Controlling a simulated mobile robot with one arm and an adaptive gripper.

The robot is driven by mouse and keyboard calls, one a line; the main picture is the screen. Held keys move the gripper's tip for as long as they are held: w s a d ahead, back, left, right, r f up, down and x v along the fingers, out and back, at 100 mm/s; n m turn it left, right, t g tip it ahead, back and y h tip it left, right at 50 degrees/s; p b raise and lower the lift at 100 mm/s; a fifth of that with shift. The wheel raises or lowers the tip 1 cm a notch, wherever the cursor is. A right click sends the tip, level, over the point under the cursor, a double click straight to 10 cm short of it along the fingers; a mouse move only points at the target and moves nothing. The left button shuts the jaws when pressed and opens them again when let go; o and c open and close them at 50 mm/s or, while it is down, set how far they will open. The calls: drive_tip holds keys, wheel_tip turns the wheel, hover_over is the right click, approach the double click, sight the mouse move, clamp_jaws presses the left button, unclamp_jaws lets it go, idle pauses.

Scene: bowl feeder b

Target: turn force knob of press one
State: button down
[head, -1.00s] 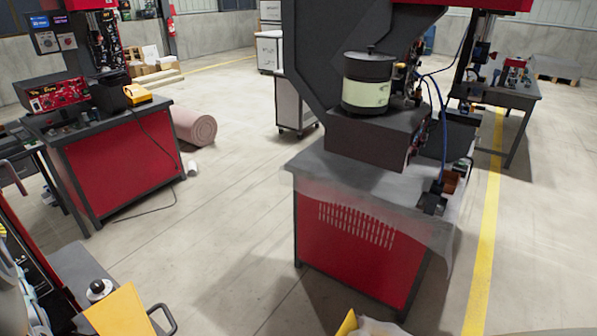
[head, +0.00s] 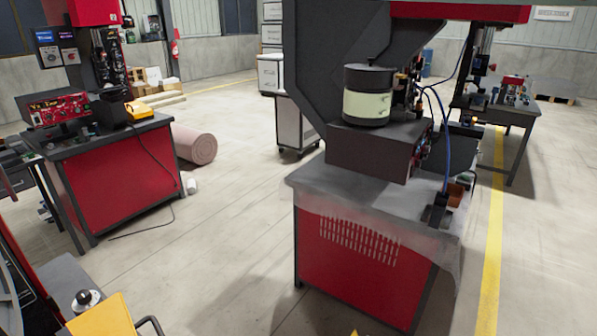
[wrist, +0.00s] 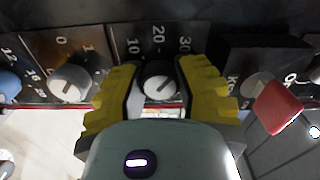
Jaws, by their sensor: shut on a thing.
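In the wrist view, a round knob (wrist: 160,82) with a dark and silver face and a white pointer line sits on a dark panel, below a scale marked 10, 20 and 30. The pointer aims down and to the left of the 30 mark's opposite side; its exact reading is unclear. My gripper (wrist: 160,78), with yellow ribbed fingers, is shut on the knob from both sides. The finger contact is partly hidden. My gripper cannot be made out in the head view.
Another knob (wrist: 71,83) is to the left, with a blue knob (wrist: 8,85) beyond it. A red part (wrist: 279,106) projects close to the right finger. In the head view, a red-sided bench (head: 365,255) carries a black-and-cream bowl (head: 367,104).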

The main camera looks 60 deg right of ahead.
drive_tip(key=shift+f+m, duration=0.15)
drive_tip(key=shift+m, duration=0.35)
drive_tip(key=shift+a, duration=0.1)
drive_tip(key=c, duration=0.6)
unclamp_jaws()
drive_tip(key=shift+s+r, duration=0.15)
drive_tip(key=shift+r, duration=0.05)
drive_tip(key=s, duration=0.7)
drive_tip(key=shift+s+f, duration=0.15)
drive_tip(key=shift+s, duration=0.2)
